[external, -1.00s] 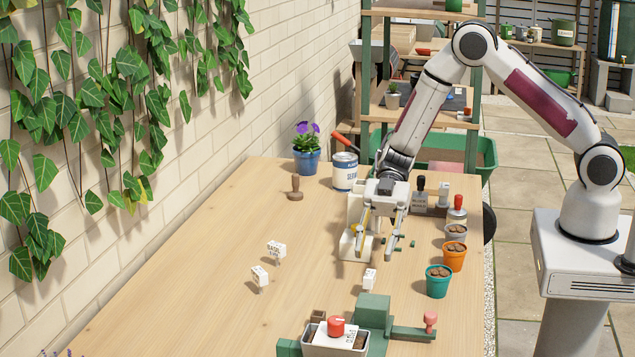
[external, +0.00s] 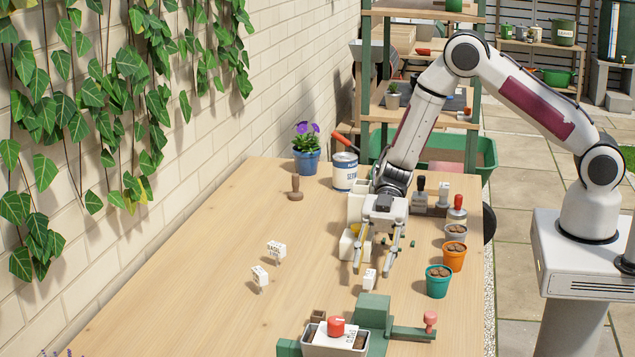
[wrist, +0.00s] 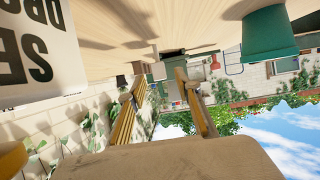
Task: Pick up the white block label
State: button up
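A small white block label (external: 369,279) stands on the wooden table in the external view, right by the fingertips of my gripper (external: 372,271). The gripper points down with its two fingers spread on either side of the label's top, as far as this view shows. I cannot tell if either finger touches it. Two more white block labels with dark print, one at the back (external: 276,249) and one nearer (external: 260,275), stand to the left. In the wrist view my gripper (wrist: 156,88) has its fingers apart, and the label is not clearly seen between them.
Teal (external: 438,282), orange (external: 454,257) and grey pots line the right table edge. A green press (external: 373,310) with a grey tray (external: 335,347) stands in front. A cream holder (external: 350,245) stands behind the fingers. The table's left is mostly clear.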

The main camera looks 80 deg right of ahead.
aim_at(370, 273)
jog(key=shift+x, duration=1.9)
jog(key=shift+c, duration=0.3)
grip_shut()
